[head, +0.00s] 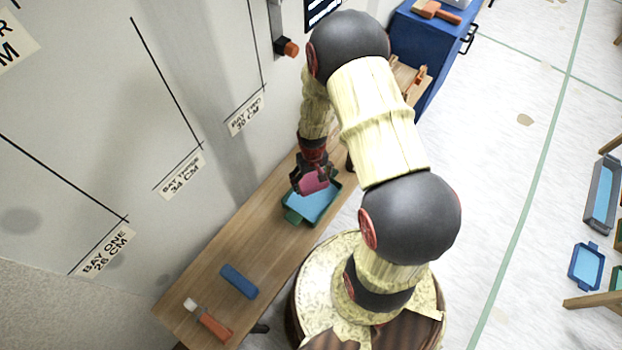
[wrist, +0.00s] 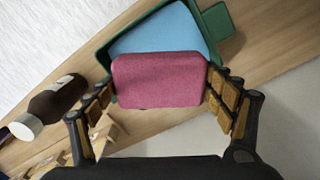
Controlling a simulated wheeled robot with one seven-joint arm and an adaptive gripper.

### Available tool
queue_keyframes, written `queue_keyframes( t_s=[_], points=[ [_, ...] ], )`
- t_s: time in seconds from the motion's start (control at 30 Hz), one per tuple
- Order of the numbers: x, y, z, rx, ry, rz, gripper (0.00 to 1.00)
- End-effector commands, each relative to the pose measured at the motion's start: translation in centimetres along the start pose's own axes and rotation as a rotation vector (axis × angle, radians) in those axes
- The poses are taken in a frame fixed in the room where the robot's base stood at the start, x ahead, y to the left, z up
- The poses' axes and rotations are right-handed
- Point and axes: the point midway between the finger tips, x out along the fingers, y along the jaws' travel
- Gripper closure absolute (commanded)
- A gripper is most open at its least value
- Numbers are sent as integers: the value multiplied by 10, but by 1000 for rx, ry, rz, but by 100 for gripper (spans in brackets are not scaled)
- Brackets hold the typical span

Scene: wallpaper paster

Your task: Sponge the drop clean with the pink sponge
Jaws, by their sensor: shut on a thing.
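My gripper (head: 309,176) is shut on the pink sponge (head: 316,182). In the wrist view the sponge (wrist: 158,80) sits between both fingers, broad face to the camera. It is over a green tray (head: 292,215) with a light blue inside; the tray (wrist: 219,20) also shows behind the sponge in the wrist view. I cannot tell whether the sponge touches the blue. The pale wall (head: 85,85) has vertical black lines, bay labels and faint grey patches. I cannot make out which part is the drop.
The tray stands on a wooden bench (head: 232,240) along the wall. A blue block (head: 239,281) and an orange-handled tool (head: 212,323) lie at its near end. A blue cabinet (head: 405,40) is at the far end.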

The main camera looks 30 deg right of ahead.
Motion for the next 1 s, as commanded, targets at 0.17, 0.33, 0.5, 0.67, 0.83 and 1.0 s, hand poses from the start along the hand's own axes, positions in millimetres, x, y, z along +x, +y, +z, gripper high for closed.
queue_keyframes(
  t_s=[0.17, 0.33, 0.5, 0.67, 0.83, 1.0],
  points=[
    [19, 0, 1, 0, -2, 0, 44],
    [37, 0, 1, 0, -2, 0, 44],
    [55, 0, 0, 0, -2, 0, 44],
    [72, 0, 0, 0, -1, 0, 44],
    [82, 0, 0, 0, -1, 0, 44],
    [84, 0, 0, 0, 0, 0, 44]
  ],
)
